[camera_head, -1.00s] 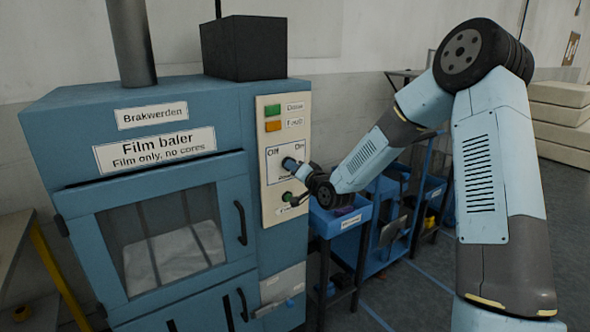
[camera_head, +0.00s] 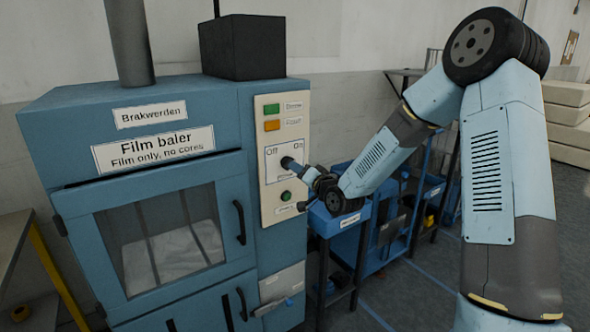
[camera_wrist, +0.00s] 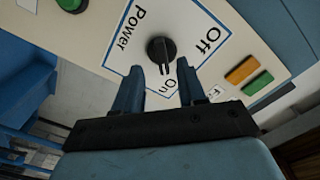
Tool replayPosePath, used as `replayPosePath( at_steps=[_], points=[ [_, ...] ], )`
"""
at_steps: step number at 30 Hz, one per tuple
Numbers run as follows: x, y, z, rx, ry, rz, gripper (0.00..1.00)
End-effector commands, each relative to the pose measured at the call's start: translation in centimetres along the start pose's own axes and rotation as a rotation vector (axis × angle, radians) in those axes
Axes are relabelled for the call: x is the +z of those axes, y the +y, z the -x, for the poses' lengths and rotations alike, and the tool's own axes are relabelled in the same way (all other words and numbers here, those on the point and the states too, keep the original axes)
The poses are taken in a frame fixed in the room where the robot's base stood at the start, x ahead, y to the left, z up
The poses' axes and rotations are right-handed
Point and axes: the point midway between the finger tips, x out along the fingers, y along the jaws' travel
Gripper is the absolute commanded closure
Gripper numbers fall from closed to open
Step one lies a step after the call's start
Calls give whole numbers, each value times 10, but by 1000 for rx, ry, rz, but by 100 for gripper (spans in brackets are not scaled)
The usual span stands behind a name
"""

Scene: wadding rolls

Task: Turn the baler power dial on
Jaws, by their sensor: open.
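The power dial (camera_wrist: 161,50) is a round black knob with a raised bar, on a white plate marked Off, On and Power. The fingertips look close to the dial, with no clear contact.
A green button (camera_head: 286,196) is below the dial. A green lamp (camera_head: 272,110) and an orange lamp (camera_head: 272,125) are above it. The baler's door handle (camera_head: 240,222) is left of the panel. Blue trays (camera_head: 335,222) on a stand are close on the right.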

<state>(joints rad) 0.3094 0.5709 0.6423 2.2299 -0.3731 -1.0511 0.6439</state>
Motion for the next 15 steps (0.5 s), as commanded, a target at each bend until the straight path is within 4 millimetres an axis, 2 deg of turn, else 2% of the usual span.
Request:
replayPosePath(
  at_steps=[3,9,15],
  points=[
    [-1,1,25,3,1,1,60],
    [-1,2,63,4,1,1,60],
    [-1,2,90,3,2,0,60]
  ],
)
